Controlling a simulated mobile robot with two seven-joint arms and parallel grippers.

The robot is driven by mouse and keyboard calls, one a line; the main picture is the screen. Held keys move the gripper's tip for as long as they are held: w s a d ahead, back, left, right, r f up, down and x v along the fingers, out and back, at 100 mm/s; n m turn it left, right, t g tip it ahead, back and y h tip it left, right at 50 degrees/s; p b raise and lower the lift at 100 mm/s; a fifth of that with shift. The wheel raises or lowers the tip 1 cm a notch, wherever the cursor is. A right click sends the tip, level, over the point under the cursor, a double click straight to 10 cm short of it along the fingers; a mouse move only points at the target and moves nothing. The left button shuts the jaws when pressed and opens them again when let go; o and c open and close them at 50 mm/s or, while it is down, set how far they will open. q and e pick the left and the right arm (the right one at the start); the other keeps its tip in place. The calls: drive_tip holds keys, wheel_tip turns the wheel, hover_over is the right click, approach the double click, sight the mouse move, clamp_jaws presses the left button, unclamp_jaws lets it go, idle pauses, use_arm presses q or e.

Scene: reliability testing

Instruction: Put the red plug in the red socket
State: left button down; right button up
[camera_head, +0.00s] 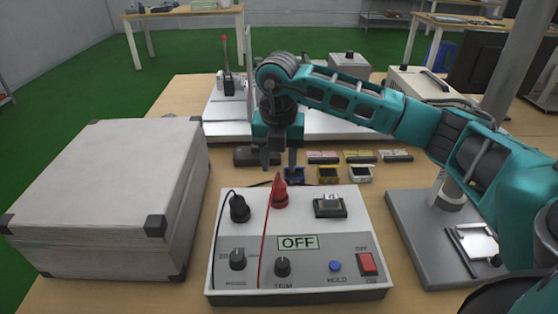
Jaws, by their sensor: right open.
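A red plug (279,188) with a red cable stands upright at the back of the grey test box (230,282). A red base shows under it; I cannot tell where plug ends and socket begins, or whether it is fully seated. My right gripper (279,162) points down just behind and above the red plug. Its two fingers are apart, with nothing seen between them. I cannot tell whether a finger touches the plug. My left gripper is not in view.
A black plug (239,207) stands left of the red one. A large grey case (110,190) fills the left. Small blue, yellow and white bins (329,175) lie behind the box. A grey stand (425,240) is on the right, under my arm.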

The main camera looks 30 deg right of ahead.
sight(279, 186)
drive_tip(key=shift+r+p, duration=0.45)
drive_tip(key=shift+r, duration=0.45)
drive_tip(key=shift+s+a+r+p, duration=0.1)
drive_tip(key=shift+s+r+p, duration=0.05)
drive_tip(key=shift+r+p, duration=0.45)
drive_tip(key=shift+r, duration=0.1)
